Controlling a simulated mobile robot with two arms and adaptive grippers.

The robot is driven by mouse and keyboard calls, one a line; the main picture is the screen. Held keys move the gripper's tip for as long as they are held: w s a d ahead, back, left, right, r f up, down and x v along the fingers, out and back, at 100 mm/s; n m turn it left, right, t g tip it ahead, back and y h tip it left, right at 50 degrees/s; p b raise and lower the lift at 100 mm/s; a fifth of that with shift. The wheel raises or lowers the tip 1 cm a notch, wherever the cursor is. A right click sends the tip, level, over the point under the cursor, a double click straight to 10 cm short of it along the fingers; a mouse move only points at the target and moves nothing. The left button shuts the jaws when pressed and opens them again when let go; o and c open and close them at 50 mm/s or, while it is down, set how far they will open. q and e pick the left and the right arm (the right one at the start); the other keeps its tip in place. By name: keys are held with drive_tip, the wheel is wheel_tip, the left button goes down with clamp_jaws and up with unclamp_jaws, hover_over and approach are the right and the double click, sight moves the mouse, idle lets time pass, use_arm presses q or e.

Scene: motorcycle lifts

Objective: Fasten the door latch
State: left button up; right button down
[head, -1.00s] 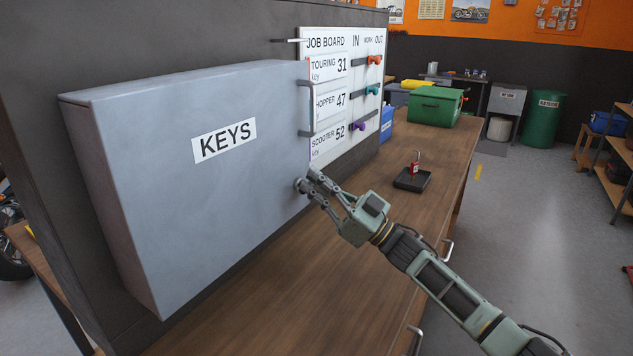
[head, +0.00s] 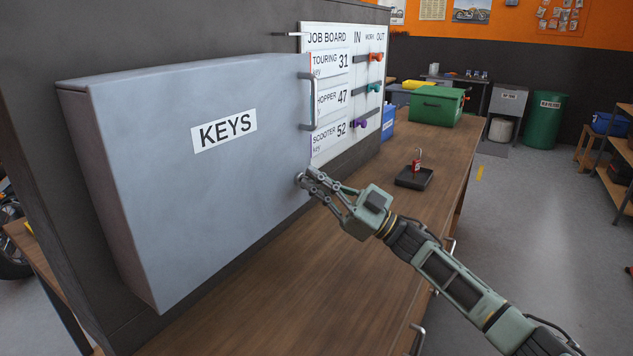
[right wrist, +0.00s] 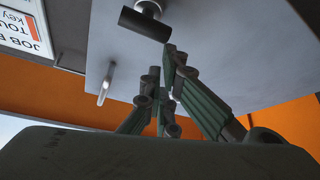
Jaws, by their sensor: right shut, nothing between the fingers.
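The grey key cabinet (head: 150,160) has its large door face towards me, marked KEYS, and the door looks closed or nearly so. A bar handle (head: 310,103) stands at its right edge; it also shows in the right wrist view (right wrist: 105,84). Below it is a small dark latch knob (head: 299,180), partly hidden by my gripper. In the right wrist view the latch (right wrist: 145,23) is a dark crossbar on a round stem. My right gripper (head: 309,178) is shut and empty, its fingertips (right wrist: 165,68) close beside the latch; contact is unclear. My left gripper is not in view.
A job board (head: 350,60) with colored key tags hangs behind the cabinet. The wooden bench (head: 260,300) runs below, with a black tray (head: 425,181) holding a small red item and a green box (head: 435,106) farther back. The bench front is mostly clear.

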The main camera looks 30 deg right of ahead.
drive_tip(key=shift+a+f+n+g+y+b, duration=0.15)
drive_tip(key=shift+n+g+y+b, duration=0.2)
drive_tip(key=shift+n, duration=0.25)
drive_tip(key=shift+s+f+n+g+b, duration=0.1)
drive_tip(key=shift+f+n+g+b, duration=0.1)
drive_tip(key=shift+n+g+b, duration=0.6)
drive_tip(key=shift+s+a+f+n+g+y+b, duration=0.1)
drive_tip(key=shift+f+n+g+y+b, duration=0.15)
drive_tip(key=shift+n, duration=0.55)
drive_tip(key=shift+a+f+n+g+y+b, duration=0.1)
drive_tip(key=shift+n+g+y, duration=0.15)
drive_tip(key=shift+n, duration=0.55)
drive_tip(key=shift+n+g, duration=0.25)
drive_tip(key=shift+n, duration=0.05)
drive_tip(key=shift+d+f+n+g+h+b, duration=0.1)
drive_tip(key=shift+f+n+g+h+b, duration=0.45)
drive_tip(key=shift+n, duration=1.25)
drive_tip(key=shift+d+f+n+g+h+b, duration=0.15)
drive_tip(key=shift+f+n+g, duration=0.75)
drive_tip(key=shift+n, duration=0.9)
drive_tip(key=shift+a+f+n+g+h+b, duration=0.1)
drive_tip(key=shift+f+n+g+h+b, duration=0.3)
drive_tip(key=shift+n+g, duration=1)
drive_tip(key=shift+w+d+f+n+t+h, duration=0.1)
drive_tip(key=shift+w+f+n+t+h, duration=0.15)
drive_tip(key=shift+n, duration=0.3)
drive_tip(key=shift+d+f+n+t+h, duration=0.1)
drive_tip(key=shift+n+h, duration=0.2)
drive_tip(key=shift+n, duration=0.25)
